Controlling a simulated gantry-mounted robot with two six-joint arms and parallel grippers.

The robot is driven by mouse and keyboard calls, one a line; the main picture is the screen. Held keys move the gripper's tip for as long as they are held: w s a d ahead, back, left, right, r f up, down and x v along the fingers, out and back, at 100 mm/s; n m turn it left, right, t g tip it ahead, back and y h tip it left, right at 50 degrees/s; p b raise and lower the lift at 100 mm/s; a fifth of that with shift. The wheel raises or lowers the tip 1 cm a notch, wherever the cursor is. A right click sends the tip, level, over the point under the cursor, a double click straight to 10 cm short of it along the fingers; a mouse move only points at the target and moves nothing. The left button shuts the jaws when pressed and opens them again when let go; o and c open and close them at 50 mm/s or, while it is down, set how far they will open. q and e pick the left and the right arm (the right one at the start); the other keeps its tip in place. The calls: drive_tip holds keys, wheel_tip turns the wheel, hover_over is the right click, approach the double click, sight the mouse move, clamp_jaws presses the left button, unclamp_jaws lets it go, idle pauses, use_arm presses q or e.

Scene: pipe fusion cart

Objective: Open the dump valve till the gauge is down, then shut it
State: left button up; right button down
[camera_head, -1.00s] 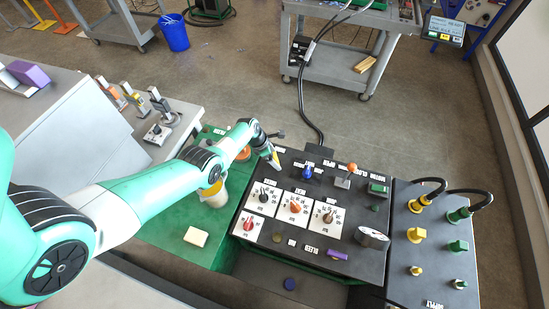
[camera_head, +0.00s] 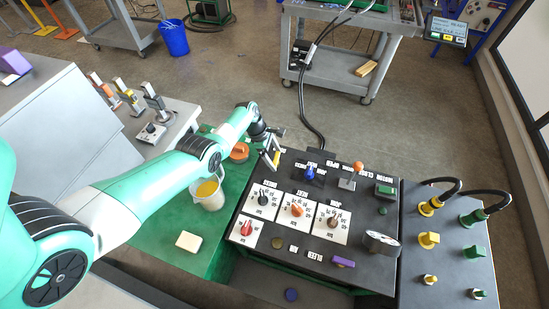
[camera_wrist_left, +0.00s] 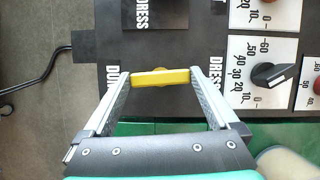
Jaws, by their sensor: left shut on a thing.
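My left gripper (camera_head: 271,156) is at the back left corner of the black panel (camera_head: 300,262). In the left wrist view its two fingers are shut on a yellow valve handle (camera_wrist_left: 162,77), one at each end. The handle lies crosswise between the fingertips, beside a partly hidden label starting "DUM". In the head view the gripper mostly hides the handle. A round gauge with a white face (camera_head: 382,238) stands at the panel's front right; its needle is too small to read. My right gripper is not in view.
Selector knobs on white dials, including a red one (camera_head: 247,228), sit close to the gripper. An orange-topped lever (camera_head: 358,166) is further right. A cup of yellow liquid (camera_head: 208,194) and a pale block (camera_head: 189,241) stand on the green surface beneath my left arm.

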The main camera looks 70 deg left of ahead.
use_arm(q)
drive_tip(key=o, duration=1)
drive_tip(key=shift+a+r+p, duration=0.1)
drive_tip(key=shift+r+p, duration=0.35)
drive_tip(key=p+v, duration=0.6)
drive_tip(key=v, duration=0.4)
drive_tip(key=shift+s+r, duration=0.2)
drive_tip(key=shift+r, duration=0.1)
drive_tip(key=shift+a, duration=0.1)
